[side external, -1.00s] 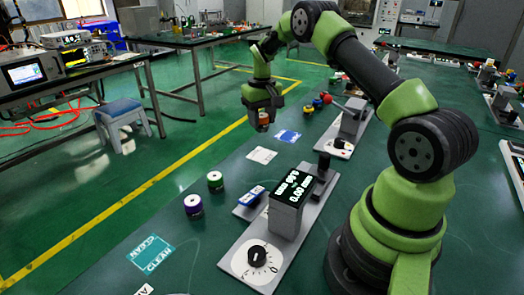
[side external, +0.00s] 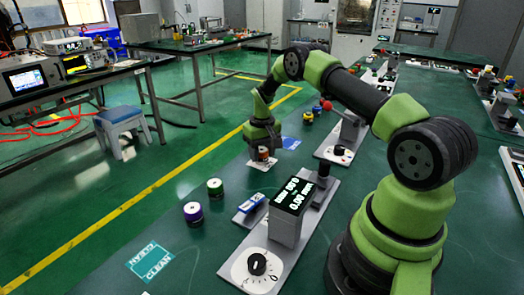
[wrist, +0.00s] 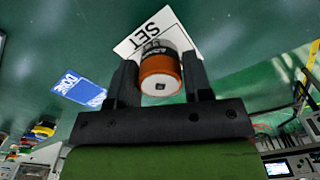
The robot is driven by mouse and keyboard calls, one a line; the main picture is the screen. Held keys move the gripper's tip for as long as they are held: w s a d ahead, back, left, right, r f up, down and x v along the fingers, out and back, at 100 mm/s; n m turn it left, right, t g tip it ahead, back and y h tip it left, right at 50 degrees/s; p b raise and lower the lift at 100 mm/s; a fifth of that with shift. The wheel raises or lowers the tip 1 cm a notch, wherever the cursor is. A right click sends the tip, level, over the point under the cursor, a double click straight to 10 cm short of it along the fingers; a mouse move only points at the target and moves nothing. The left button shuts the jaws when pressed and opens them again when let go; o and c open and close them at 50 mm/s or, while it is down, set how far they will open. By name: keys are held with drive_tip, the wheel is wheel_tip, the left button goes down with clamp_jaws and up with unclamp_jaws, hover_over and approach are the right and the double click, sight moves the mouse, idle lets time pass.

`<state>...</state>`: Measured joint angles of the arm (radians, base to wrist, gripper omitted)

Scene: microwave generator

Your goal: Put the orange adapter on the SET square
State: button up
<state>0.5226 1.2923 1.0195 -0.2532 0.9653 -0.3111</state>
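The orange adapter (wrist: 160,72), with a dark lettered band at its far end, sits upright between the two fingers of my gripper (wrist: 160,82) in the wrist view. The fingers look closed against its sides. In the side view my gripper (side external: 263,152) points down with the adapter (side external: 263,155) low over the white SET square (side external: 259,166). In the wrist view the SET square (wrist: 147,28) lies behind the adapter's far end, partly hidden by it. I cannot tell whether the adapter touches the square.
The blue DONE square (side external: 289,143) lies just beyond. The display device (side external: 287,220) on a grey base is to the right. The teal CLEAN square (side external: 150,261) is free.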

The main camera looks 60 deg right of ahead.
sight(262, 149)
drive_tip(key=o, duration=0.3)
drive_tip(key=a+r+t, duration=0.1)
drive_tip(key=a+r, duration=0.2)
drive_tip(key=r, duration=0.8)
drive_tip(key=a+r+t, duration=0.1)
drive_tip(key=a+r, duration=0.2)
drive_tip(key=r, duration=0.7)
drive_tip(key=s+a+r+t, duration=0.2)
drive_tip(key=s+a+r, duration=0.5)
drive_tip(key=a+r, duration=0.15)
drive_tip(key=s+a+t+y, duration=0.1)
drive_tip(key=s+a, duration=0.3)
drive_tip(key=s, duration=0.3)
drive_tip(key=s+a+n+t+y, duration=0.1)
drive_tip(key=s+a+t, duration=0.1)
drive_tip(key=s+a, duration=0.3)
drive_tip(key=s, duration=0.3)
drive_tip(key=shift+a+r, duration=0.15)
drive_tip(key=shift+s, duration=0.1)
